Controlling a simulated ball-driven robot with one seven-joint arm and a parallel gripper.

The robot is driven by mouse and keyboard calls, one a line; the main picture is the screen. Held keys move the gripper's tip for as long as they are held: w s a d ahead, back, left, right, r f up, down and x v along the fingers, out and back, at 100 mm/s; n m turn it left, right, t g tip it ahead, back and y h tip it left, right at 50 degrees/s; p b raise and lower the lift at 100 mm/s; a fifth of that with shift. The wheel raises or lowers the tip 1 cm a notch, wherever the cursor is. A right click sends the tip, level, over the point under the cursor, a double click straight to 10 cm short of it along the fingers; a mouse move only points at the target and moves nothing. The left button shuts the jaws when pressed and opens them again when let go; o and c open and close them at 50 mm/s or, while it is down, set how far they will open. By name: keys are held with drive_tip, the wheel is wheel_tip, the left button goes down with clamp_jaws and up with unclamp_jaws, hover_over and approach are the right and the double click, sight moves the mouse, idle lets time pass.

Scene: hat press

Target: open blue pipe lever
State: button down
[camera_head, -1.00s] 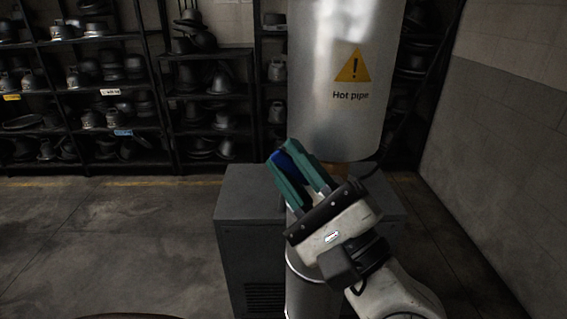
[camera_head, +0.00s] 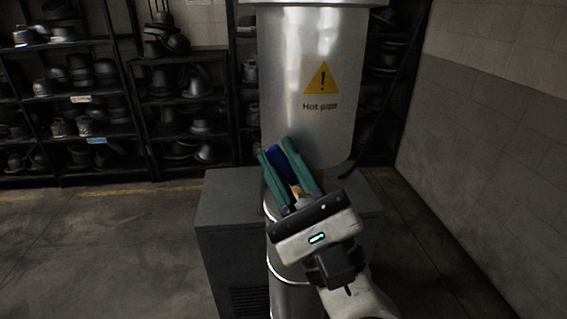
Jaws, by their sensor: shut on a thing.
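The blue lever (camera_head: 282,165) shows between the two green fingers of my gripper (camera_head: 278,154), in front of the pipe. My gripper is shut on the lever, with a finger on each side of it. The fingers point up and slightly left in the picture. The large silver pipe (camera_head: 300,60) stands upright behind the fingers and bears a yellow warning sign (camera_head: 321,78) reading "Hot pipe". The lever's mount and lower part are hidden by the fingers and gripper body.
A dark grey box-shaped cabinet (camera_head: 228,240) stands around the foot of the pipe. Black shelves (camera_head: 140,95) with many dark hat moulds line the back wall. A grey block wall (camera_head: 470,170) is at the right. The floor (camera_head: 100,250) at the left is clear.

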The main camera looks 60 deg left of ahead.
drive_tip(key=c, duration=1)
unclamp_jaws()
drive_tip(key=shift+c, duration=0.2)
drive_tip(key=shift+n, duration=0.3)
